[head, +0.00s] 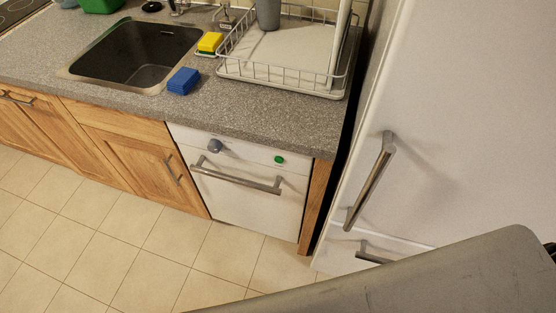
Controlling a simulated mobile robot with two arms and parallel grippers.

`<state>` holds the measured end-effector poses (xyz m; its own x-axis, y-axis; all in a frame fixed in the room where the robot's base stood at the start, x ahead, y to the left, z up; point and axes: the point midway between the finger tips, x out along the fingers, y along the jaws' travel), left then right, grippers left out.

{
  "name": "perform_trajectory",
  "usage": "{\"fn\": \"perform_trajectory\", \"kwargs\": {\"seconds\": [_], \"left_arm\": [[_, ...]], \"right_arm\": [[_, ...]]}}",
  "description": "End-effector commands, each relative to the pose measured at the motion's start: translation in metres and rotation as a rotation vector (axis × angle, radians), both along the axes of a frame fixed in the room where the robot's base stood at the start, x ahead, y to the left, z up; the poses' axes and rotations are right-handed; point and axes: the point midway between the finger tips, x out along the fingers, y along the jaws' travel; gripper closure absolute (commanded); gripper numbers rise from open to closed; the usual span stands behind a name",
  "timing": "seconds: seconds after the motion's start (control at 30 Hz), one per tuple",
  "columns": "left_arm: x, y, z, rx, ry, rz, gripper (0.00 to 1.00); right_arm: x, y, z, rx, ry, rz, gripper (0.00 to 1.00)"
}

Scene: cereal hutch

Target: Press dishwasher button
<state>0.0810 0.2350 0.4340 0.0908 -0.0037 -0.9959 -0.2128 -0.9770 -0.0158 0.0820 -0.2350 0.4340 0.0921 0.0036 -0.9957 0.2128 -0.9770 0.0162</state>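The white dishwasher (244,202) is built in under the grey counter, at the middle of the head view. Its door looks shut, with a grey bar handle (236,179) across the upper part. On its front panel, a round green button (279,160) sits at the right and a grey-blue knob (214,146) at the left. Nothing covers the button. Neither of my grippers is in view. A grey part, probably of my own body, fills the lower right corner.
A white fridge (450,110) with grey handles stands right of the dishwasher. The counter (130,95) holds a sink (135,52), a blue sponge (183,81), a yellow sponge (210,42) and a dish rack (285,72). The tiled floor (120,245) in front is clear.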

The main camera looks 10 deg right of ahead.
Motion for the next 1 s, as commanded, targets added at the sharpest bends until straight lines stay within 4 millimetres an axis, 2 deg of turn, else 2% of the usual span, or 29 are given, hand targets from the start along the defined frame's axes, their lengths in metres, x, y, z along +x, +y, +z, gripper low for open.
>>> {"fn": "perform_trajectory", "kwargs": {"seconds": [0.1,1.0], "left_arm": [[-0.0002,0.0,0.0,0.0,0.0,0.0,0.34],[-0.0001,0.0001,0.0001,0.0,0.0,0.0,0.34]], "right_arm": [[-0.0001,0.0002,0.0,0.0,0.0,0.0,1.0],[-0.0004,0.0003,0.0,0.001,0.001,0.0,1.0]]}}
